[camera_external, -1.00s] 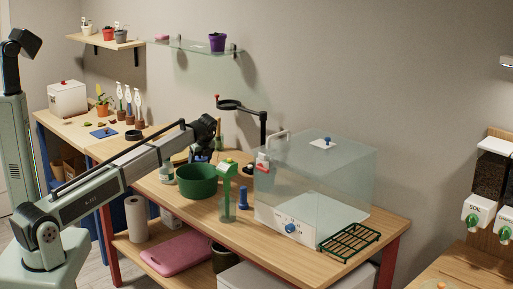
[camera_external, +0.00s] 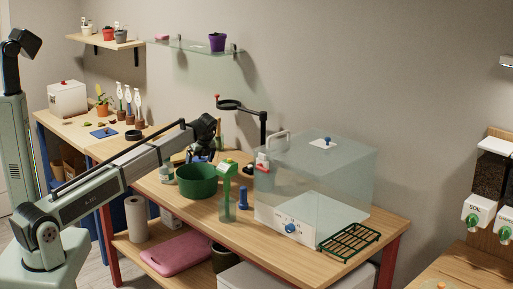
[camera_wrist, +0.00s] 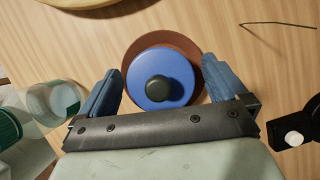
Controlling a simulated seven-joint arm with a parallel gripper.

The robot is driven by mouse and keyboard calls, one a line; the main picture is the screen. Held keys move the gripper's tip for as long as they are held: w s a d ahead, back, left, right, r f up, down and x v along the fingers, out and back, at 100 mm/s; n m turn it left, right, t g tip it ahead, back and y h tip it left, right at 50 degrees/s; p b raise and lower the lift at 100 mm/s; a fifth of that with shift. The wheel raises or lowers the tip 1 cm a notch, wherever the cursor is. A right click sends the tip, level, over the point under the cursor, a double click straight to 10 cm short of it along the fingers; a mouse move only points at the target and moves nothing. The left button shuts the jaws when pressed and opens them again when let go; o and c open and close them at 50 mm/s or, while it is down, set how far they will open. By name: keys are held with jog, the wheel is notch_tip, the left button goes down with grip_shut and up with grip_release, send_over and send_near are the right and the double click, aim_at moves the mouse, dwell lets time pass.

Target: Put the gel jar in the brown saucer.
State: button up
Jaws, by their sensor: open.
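In the wrist view a round blue top with a dark knob, which I take to be the gel jar (camera_wrist: 178,92), sits over the brown saucer (camera_wrist: 196,48). The saucer's rim shows around its upper and right sides. My gripper (camera_wrist: 160,66) has its blue fingers spread, one on each side of the blue top, with a narrow gap on each side. How the jar's base rests is hidden from above. In the external view my gripper (camera_external: 201,156) is low over the bench behind the green pot, and the jar and saucer cannot be made out there.
A clear cup (camera_wrist: 55,100) and a green-capped bottle (camera_wrist: 6,130) are left of my gripper. The green pot (camera_external: 196,181), a green-topped clear container (camera_external: 227,195) and the clear box (camera_external: 315,180) are nearby. Bare wood lies right of the saucer, with a thin dark wire (camera_wrist: 275,24).

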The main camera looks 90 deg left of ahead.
jog(key=v, duration=1.1)
jog(key=shift+r, duration=0.35)
jog(key=shift+w+d, duration=0.15)
jog(key=shift+w, duration=0.1)
